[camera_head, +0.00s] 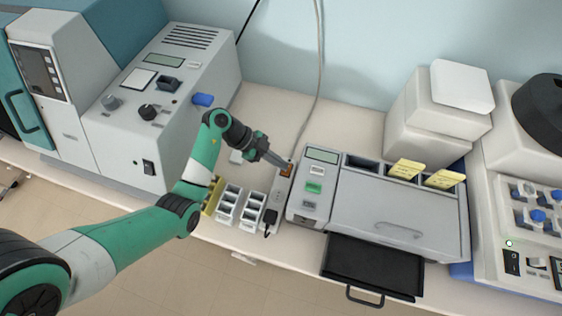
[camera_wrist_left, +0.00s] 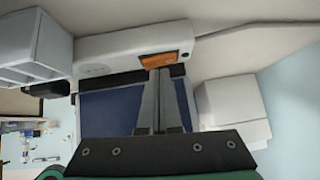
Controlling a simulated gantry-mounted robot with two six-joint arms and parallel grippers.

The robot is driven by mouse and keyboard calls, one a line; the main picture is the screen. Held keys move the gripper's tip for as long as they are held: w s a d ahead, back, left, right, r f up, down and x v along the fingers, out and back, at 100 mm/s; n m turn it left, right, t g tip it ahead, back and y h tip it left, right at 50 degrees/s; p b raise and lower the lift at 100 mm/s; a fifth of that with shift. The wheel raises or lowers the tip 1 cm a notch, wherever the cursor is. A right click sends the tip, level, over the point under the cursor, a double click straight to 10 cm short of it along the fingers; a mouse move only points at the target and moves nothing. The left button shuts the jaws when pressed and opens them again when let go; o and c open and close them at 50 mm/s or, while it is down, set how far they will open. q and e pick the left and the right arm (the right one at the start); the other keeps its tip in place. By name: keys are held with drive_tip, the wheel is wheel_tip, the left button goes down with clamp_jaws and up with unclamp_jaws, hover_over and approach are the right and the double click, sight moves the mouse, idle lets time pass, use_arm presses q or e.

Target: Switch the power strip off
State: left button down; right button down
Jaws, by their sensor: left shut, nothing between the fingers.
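The power strip (camera_head: 281,190) is a narrow pale bar on the bench, just left of the grey staining machine. Its orange switch (camera_head: 287,169) is at the far end, and the switch also shows in the left wrist view (camera_wrist_left: 168,60). My left gripper (camera_head: 284,166) is shut and empty, with its fingertips at the switch. In the left wrist view the fingertips (camera_wrist_left: 158,72) overlap the lower edge of the orange switch; I cannot tell whether they touch it. The tips hide part of the switch, and its on or off position is unclear. My right gripper is not in view.
The grey staining machine (camera_head: 400,210) stands close on the right, with a black tray (camera_head: 375,268) out in front. Slide racks (camera_head: 228,205) and a black plug (camera_head: 270,222) are near the strip's front end. A grey cable (camera_head: 321,75) runs up the wall.

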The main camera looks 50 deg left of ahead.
use_arm(q)
drive_tip(key=p+v, duration=0.3)
drive_tip(key=v, duration=0.8)
drive_tip(key=shift+a+r, duration=0.1)
drive_tip(key=shift+r, duration=0.05)
